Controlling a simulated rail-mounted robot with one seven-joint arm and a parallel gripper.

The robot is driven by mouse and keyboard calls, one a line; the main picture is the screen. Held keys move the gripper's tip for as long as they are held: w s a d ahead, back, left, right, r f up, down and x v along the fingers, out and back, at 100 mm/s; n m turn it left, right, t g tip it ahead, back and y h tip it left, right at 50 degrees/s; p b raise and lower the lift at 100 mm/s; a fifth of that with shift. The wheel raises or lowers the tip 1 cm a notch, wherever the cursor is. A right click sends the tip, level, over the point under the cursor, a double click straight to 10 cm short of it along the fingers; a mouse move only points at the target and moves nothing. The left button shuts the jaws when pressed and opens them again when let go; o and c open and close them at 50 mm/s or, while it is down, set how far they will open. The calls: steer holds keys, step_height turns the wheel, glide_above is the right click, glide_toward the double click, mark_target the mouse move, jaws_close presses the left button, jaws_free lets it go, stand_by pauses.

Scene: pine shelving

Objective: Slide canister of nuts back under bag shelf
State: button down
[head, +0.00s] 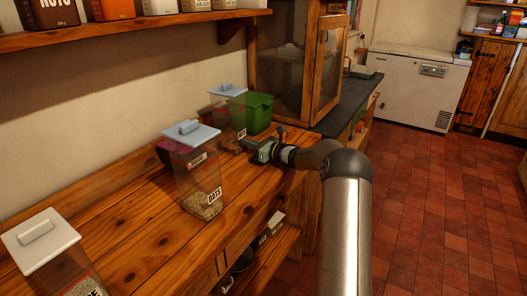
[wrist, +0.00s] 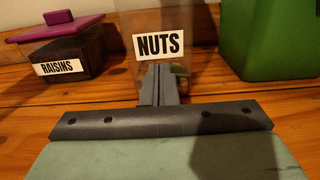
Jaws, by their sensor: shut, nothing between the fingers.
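The canister of nuts is clear with a pale blue-grey lid (head: 227,91) and stands on the wooden counter toward the wall. In the wrist view its front with the NUTS label (wrist: 158,44) faces me, and its top is cut off. My gripper (head: 245,143) is low over the counter in front of the canister. In the wrist view the shut, empty fingers (wrist: 158,84) overlap the lower front of the canister; I cannot tell whether they touch it. The bag shelf (head: 130,31) runs along the wall above and holds several bags.
A green container (head: 259,112) stands close right of the canister. A raisins box with purple lid (wrist: 60,27) stands to its left. A clear oats canister (head: 203,175) and a white-lidded canister (head: 40,240) stand nearer on the counter. A wooden cabinet (head: 285,65) rises behind.

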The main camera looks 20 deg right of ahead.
mark_target(235, 139)
steer(key=x, duration=0.6)
steer(key=shift+w, duration=0.1)
